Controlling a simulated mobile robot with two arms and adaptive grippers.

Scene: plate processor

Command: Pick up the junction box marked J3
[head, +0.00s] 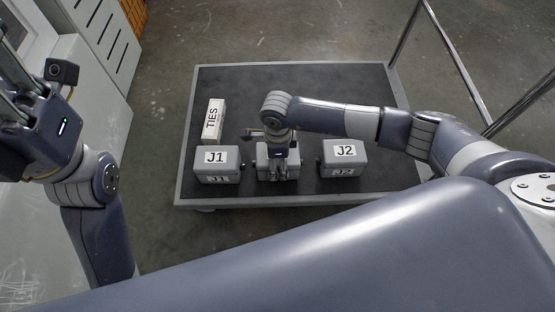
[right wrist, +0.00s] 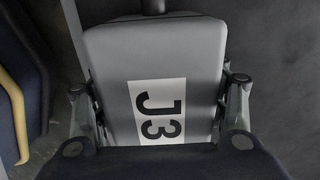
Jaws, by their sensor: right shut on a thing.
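The grey junction box marked J3 (right wrist: 155,60) fills the middle of the right wrist view, with its white label facing the camera. In the head view the same box (head: 263,161) sits on the cart between the J1 and J2 boxes, mostly hidden by my right gripper. My right gripper (head: 280,176) is over this box with a finger on either side, shut on it. Both fingers of the right gripper (right wrist: 163,110) show against the box's sides in the wrist view. I cannot tell whether the box is clear of the cart top. My left arm is at the left edge; its fingertips are not clearly visible.
The junction box marked J1 (head: 217,170) stands close on the left, and the one marked J2 (head: 344,166) close on the right. A white TIES box (head: 215,117) lies behind J1. The dark cart top (head: 240,85) is clear at the back. Metal rails (head: 455,62) rise at right.

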